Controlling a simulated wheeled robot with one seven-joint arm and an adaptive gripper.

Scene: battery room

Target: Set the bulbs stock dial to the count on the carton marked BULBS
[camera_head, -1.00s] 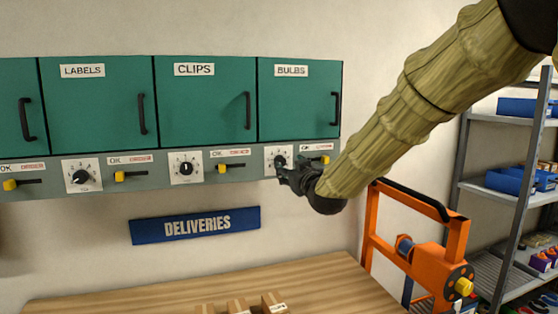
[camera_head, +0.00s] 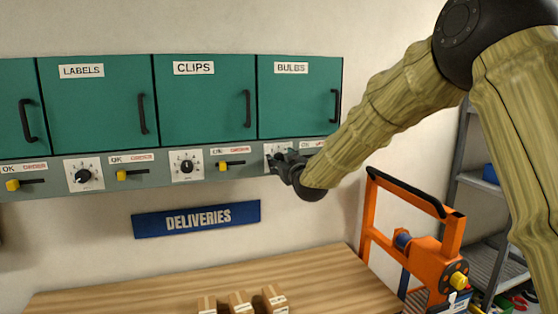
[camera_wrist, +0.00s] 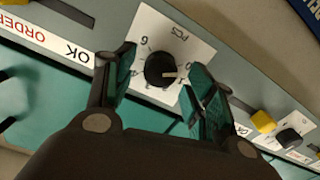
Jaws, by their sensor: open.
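The bulbs stock dial is a black knob (camera_wrist: 160,70) on a white plate (camera_wrist: 178,40) marked PCS. In the head view its plate (camera_head: 271,149) sits under the BULBS cabinet door (camera_head: 297,100), mostly hidden by my gripper (camera_head: 279,163). In the wrist view my gripper (camera_wrist: 164,62) is open, one finger on each side of the knob; I cannot tell whether either touches it. The knob's pale pointer line aims right, towards the right finger; the digit there is hard to read. Small brown cartons (camera_head: 240,303) stand on the bench, cut off below; their print is unreadable.
Similar dials for labels (camera_head: 83,176) and clips (camera_head: 186,167) and yellow-knobbed OK/ORDER sliders (camera_head: 223,167) line the grey rail. A DELIVERIES sign (camera_head: 196,219) hangs below. An orange frame (camera_head: 412,247) and a shelf rack (camera_head: 487,188) stand right of the wooden bench (camera_head: 340,283).

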